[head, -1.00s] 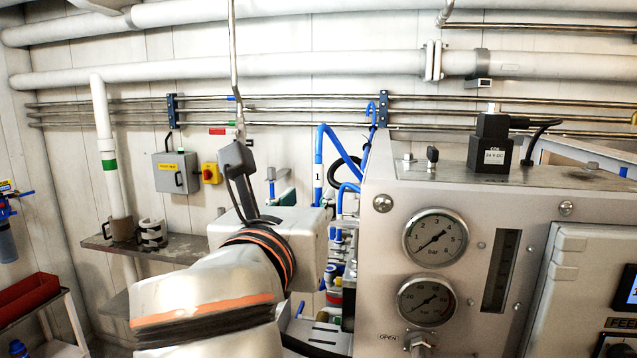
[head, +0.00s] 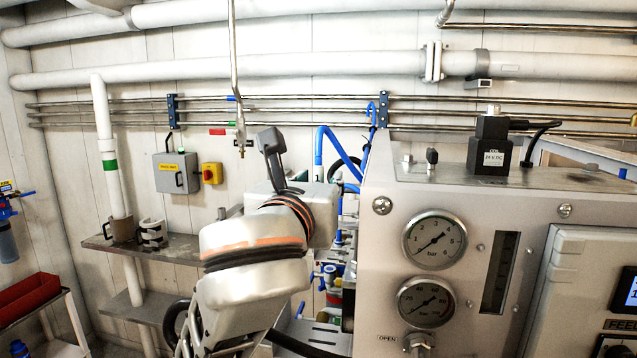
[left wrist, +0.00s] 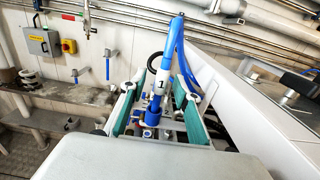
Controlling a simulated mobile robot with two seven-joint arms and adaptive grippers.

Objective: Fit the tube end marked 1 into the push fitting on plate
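The blue tube (left wrist: 176,42) carries a white band marked 1 (left wrist: 160,82) in the left wrist view. My left gripper (left wrist: 165,78) has its two teal-padded fingers apart, one on each side of the marked tube, with a gap visible between the pads. A blue collar (left wrist: 152,117) shows below the band; I cannot tell whether it is the push fitting. The plate is not clearly seen. My right gripper is out of view.
The gauge panel (head: 480,225) stands close on the right of my left arm. Other blue tubes (head: 350,165) curve beside the marked one. A wall shelf (head: 180,247) and a grey switch box (head: 175,173) are on the left. A thin vertical pipe (head: 233,70) hangs above.

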